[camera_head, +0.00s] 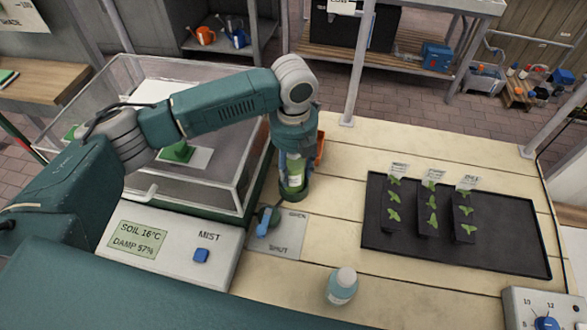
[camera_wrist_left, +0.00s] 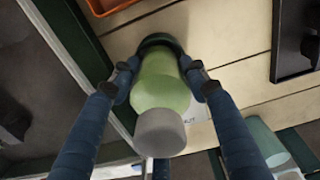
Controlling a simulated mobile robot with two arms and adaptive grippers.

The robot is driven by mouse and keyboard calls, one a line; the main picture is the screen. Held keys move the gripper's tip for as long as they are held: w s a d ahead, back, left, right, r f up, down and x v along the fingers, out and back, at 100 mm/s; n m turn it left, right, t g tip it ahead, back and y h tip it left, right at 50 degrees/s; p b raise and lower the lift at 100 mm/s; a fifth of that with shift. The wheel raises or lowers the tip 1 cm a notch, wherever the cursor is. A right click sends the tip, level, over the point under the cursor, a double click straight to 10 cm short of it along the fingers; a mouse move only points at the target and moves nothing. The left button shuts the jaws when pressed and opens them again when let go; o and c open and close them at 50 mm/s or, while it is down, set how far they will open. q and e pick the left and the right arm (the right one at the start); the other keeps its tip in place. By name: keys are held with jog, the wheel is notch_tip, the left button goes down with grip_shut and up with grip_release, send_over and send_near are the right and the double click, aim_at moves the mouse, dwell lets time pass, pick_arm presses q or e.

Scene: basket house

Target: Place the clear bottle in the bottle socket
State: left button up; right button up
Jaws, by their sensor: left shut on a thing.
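My left gripper (camera_head: 292,166) points down at the back left of the wooden bench and is shut on a see-through greenish bottle (camera_head: 295,181) with a grey cap. In the left wrist view the two blue fingers (camera_wrist_left: 160,78) close on both sides of this bottle (camera_wrist_left: 162,98). The bottle's base is at a dark green round socket (camera_head: 294,195), which also shows in the left wrist view (camera_wrist_left: 158,40). The bottle looks roughly upright. I cannot tell whether its base is fully seated or just above. My right gripper is not in view.
A clear-walled propagator box (camera_head: 236,185) stands close left of the socket. A blue lever (camera_head: 264,222) on an OPEN/SHUT plate is just in front. A black seedling tray (camera_head: 500,235) lies to the right.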

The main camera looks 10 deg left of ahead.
pick_arm(q)
jog(key=shift+f, duration=0.6)
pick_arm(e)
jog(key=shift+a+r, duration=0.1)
pick_arm(q)
jog(key=shift+f, duration=0.1)
jog(key=o, duration=1.3)
jog(key=shift+o, duration=1.2)
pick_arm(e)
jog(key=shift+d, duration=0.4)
pick_arm(q)
notch_tip(320, 180, up, 12)
jog(key=shift+f+b, duration=0.2)
jog(key=shift+b, duration=0.9)
jog(key=shift+r, duration=0.3)
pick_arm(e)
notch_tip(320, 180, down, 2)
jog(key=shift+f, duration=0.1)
